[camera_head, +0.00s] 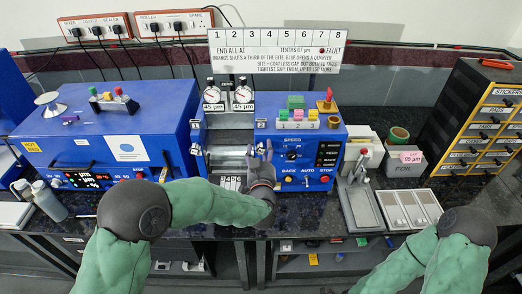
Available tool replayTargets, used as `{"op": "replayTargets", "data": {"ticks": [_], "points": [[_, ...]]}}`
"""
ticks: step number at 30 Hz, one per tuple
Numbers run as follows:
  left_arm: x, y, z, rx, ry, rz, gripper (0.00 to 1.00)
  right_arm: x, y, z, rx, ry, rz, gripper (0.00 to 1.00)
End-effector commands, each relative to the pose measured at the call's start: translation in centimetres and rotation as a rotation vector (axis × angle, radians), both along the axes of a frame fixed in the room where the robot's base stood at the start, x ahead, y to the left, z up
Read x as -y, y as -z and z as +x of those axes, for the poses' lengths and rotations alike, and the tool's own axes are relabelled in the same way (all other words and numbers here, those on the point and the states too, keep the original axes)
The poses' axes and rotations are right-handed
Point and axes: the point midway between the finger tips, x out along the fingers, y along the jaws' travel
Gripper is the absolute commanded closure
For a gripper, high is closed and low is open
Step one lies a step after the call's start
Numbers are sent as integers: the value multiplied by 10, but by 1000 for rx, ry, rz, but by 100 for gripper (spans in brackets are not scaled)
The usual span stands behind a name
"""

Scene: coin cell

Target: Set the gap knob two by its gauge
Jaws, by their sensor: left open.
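Two round dial gauges stand on top of the press at the middle of the bench, the left gauge (212,95) and the right gauge (242,95), each above a tag reading 45 µm. The needles are too small to read. A small "2" label (261,123) sits below the right gauge. My left gripper (259,152) is in front of the machine just below that label, fingers pointing up and apart. It looks empty. I cannot make out knob two; the gripper may hide it. My right arm enters at lower right, its gripper out of view.
A blue control box (325,160) with dials and buttons stands right of the rollers (228,158). A large blue machine (110,130) fills the left. A numbered sign (277,50) hangs behind. Trays (408,209) and a drawer cabinet (475,120) are at right.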

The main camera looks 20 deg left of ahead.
Motion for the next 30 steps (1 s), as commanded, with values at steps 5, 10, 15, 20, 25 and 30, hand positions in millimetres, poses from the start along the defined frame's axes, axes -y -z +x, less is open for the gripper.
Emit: {"op": "replayTargets", "data": {"ticks": [5,10,15,20,25,30], "points": [[9,-1,-29,1,3,0,40,0,0,0,0,0,0,40],[19,-1,-62,1,4,0,40,0,0,0,0,0,0,40],[26,-1,-89,2,2,0,40,0,0,0,0,0,0,40],[30,0,-103,1,1,0,40,0,0,0,0,0,0,40],[30,0,-107,0,-1,0,40,0,0,0,0,0,0,40],[30,0,-107,0,-1,0,40,0,0,0,0,0,0,40]]}}
